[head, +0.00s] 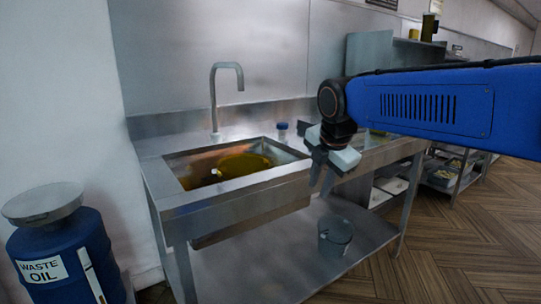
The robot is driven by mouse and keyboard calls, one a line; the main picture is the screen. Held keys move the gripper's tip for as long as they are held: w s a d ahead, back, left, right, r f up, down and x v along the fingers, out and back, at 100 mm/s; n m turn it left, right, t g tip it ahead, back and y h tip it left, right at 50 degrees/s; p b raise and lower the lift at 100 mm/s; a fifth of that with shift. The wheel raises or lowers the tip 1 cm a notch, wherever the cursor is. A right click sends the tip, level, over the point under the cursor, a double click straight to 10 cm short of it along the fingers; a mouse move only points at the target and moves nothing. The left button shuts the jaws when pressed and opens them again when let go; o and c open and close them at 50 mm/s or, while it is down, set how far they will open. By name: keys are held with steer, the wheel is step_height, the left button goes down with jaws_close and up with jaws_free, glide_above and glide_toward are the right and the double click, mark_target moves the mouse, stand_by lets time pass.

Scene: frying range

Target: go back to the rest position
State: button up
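My gripper (320,186) hangs at the end of my blue arm, which reaches in from the right. Its two dark fingers point down, with a gap between their tips and nothing seen in it. In the picture it is at the right front corner of the steel sink (240,190). I cannot tell its exact height above the rim. No marker of a rest position shows.
A yellow round thing (243,163) is in the sink, under a tall tap (214,100). A bucket (335,236) sits on the lower shelf. A blue waste-oil drum (62,258) stands left. Wooden floor at right is open.

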steer(key=s+d+f+m, duration=0.8)
steer(key=s+m, duration=0.4)
steer(key=s+d+f+m, duration=0.8)
steer(key=s+m, duration=0.5)
steer(key=shift+s+f+h, duration=0.2)
steer(key=shift+f+h, duration=0.2)
